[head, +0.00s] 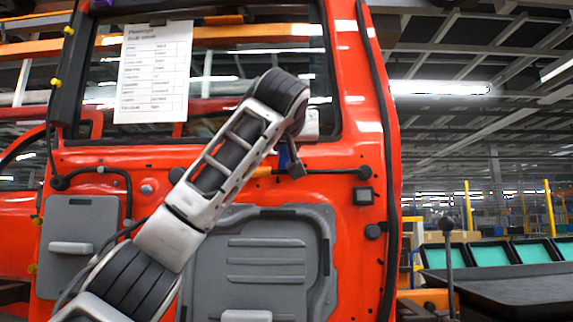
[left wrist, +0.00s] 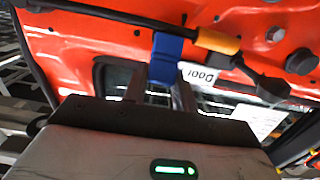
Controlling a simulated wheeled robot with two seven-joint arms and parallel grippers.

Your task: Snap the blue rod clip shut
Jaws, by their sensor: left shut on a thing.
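The blue rod clip (left wrist: 165,58) shows in the left wrist view, at the black rod (left wrist: 110,13) that crosses the orange-red door. Its lower part lies between the fingers of my left gripper (left wrist: 160,88), which is shut on it. I cannot tell whether the clip is latched around the rod. In the head view my left gripper (head: 292,162) is at the door panel below the window, at the right end of the orange sleeve. My right gripper is not in view.
An orange sleeve (left wrist: 219,41) sits on the rod just right of the clip. A white label (left wrist: 196,75) is close behind. In the head view a grey door panel (head: 265,265) lies below, a paper sheet (head: 154,72) hangs at the window, and a dark table (head: 510,285) stands at right.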

